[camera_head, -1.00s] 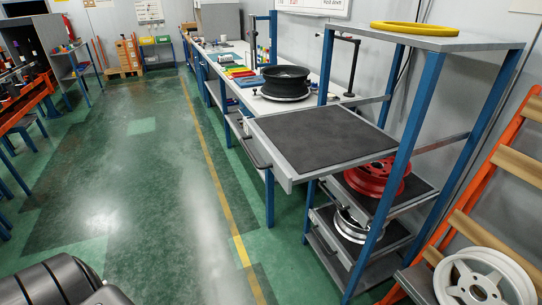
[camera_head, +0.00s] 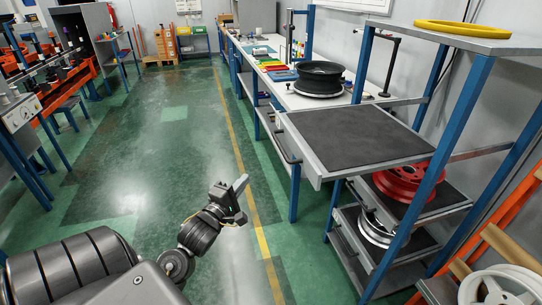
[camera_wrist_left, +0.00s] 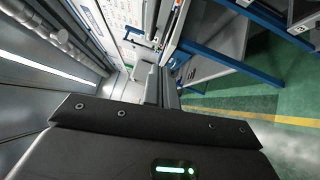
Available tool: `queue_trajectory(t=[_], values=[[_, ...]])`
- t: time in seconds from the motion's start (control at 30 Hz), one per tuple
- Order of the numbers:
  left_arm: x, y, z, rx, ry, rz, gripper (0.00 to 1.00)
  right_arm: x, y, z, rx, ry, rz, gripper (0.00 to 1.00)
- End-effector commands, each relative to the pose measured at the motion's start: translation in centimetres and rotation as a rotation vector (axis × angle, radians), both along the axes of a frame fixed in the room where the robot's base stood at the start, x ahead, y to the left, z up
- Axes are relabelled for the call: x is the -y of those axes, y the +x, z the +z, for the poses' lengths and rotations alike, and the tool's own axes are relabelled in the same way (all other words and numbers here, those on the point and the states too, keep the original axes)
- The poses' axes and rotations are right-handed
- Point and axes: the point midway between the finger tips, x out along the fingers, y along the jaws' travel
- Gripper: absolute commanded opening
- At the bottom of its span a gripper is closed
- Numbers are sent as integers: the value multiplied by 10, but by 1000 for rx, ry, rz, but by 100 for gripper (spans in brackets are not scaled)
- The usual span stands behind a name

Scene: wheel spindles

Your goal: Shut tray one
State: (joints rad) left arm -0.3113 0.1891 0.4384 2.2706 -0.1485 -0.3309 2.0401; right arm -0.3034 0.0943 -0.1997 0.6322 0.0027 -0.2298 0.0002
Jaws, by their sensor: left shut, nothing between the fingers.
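A tray (camera_head: 318,174) with a dark mat sticks out of the blue-legged rack toward the aisle, pulled out and empty. It is the top one of the rack's trays; I see no number on it. My left gripper (camera_head: 241,186) is shut and empty, held over the aisle floor to the left of the tray and apart from it. In the left wrist view the dark gripper body fills the bottom and I cannot make out the tray. My right gripper is not in view.
Below the tray, a red wheel rim (camera_head: 402,181) and a silver rim (camera_head: 376,230) sit on lower shelves. A yellow ring (camera_head: 474,29) lies on the rack's top. A bench with a black rim (camera_head: 319,78) stands behind. The green aisle floor is clear.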

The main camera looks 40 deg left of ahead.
Motion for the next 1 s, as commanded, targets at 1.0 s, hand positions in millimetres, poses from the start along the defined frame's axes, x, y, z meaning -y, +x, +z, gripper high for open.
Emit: queue_trajectory(t=[1.0], values=[[-3, 115, 35, 35, -26, -6, 0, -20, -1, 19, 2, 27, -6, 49]])
